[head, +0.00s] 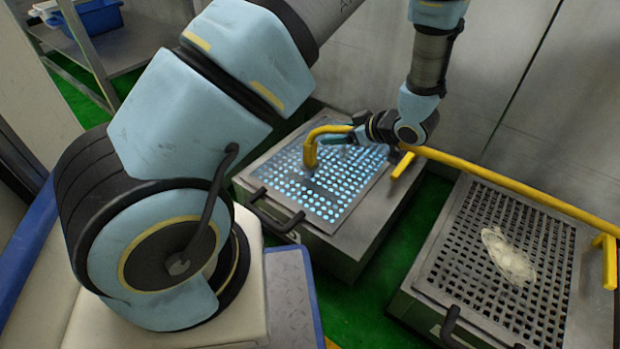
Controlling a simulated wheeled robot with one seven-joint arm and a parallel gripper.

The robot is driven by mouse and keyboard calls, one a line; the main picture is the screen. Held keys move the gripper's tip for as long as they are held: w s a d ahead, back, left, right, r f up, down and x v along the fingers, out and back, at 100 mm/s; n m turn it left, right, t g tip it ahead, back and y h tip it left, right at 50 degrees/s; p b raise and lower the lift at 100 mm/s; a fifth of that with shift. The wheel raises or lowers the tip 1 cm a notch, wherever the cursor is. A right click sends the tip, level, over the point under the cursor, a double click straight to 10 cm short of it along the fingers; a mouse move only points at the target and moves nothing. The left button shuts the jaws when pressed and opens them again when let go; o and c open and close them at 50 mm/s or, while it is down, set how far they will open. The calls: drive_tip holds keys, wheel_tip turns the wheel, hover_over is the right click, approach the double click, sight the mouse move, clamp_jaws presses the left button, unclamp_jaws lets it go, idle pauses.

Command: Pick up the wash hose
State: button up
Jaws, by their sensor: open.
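I cannot pick out the wash hose with certainty. A thick yellow bent tube (322,134) arches over the left grated box and turns down toward its grate; it may be the hose or the end of a rail. My gripper (354,140) is open, at the right end of this bend, above the lit grate. A small greenish part shows beside the fingers. My wrist covers the spot where the tube continues to the right, so I cannot tell whether the fingers touch it or stand around it.
The left box's grate (339,195) glows pale blue. A straight yellow rail (510,183) runs right, across the back of a second grated box (425,283) with a whitish lump (508,256) on it. Green floor (385,272) lies between the boxes. A wall stands behind.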

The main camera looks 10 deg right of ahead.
drive_tip(key=y+b, duration=0.2)
approach(315, 158)
drive_tip(key=shift+n, duration=0.3)
drive_tip(key=b+x, duration=0.2)
drive_tip(key=x, duration=0.3)
drive_tip(key=shift+a+f, duration=0.1)
drive_tip(key=shift+a, duration=0.25)
drive_tip(key=b+x, duration=0.4)
drive_tip(key=x, duration=0.1)
drive_tip(key=shift+w, duration=0.25)
drive_tip(key=shift+w+a, duration=0.25)
drive_tip(key=shift+w, duration=0.1)
drive_tip(key=shift+c, duration=0.2)
clamp_jaws()
